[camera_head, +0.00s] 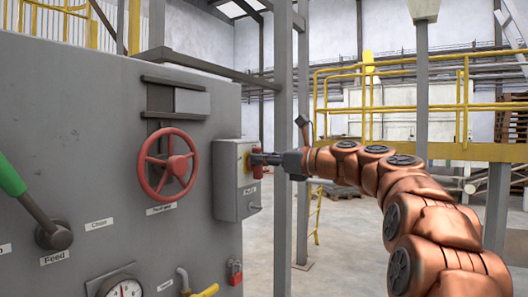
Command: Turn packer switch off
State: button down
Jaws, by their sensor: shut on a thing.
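The packer switch (257,171) is a red rotary knob on a yellow plate. It sits on a small grey box (231,199) fixed to the right end of the grey machine panel. My gripper (263,159) comes in from the right and is shut on the red knob. The fingers hide most of the knob, so I cannot tell its exact turn. A small label near the box's lower right is too small to read surely.
A red handwheel (167,165) stands out from the panel just left of the box. A green-handled lever (32,203), a pressure gauge (124,289), a yellow-handled valve (203,291) and a red padlock (235,272) are lower. A grey post (283,120) rises behind my gripper.

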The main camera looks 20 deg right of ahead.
jog(key=shift+a+r+n+p, duration=0.15)
jog(key=shift+n+p, duration=0.25)
jog(key=shift+p, duration=0.4)
jog(key=shift+s+a+f+n+b, duration=0.1)
jog(key=shift+f+n+b, duration=0.2)
jog(key=shift+n+b, duration=1.7)
jog(key=shift+s+a+f+n+b, duration=0.2)
jog(key=shift+n+b, duration=0.35)
jog(key=shift+n, duration=2.8)
jog(key=shift+w+a+f+n+b, duration=0.1)
jog(key=shift+f+n+b, duration=0.25)
jog(key=shift+n+b, duration=1.65)
jog(key=shift+s+r+n+p, duration=0.1)
jog(key=shift+n+p, duration=0.5)
jog(key=shift+n, duration=0.35)
jog(key=c, duration=1)
grip_release()
jog(key=shift+c, duration=0.2)
jog(key=shift+d, duration=0.15)
jog(key=v, duration=1.1)
jog(key=shift+s+d, duration=0.2)
jog(key=shift+s, duration=0.1)
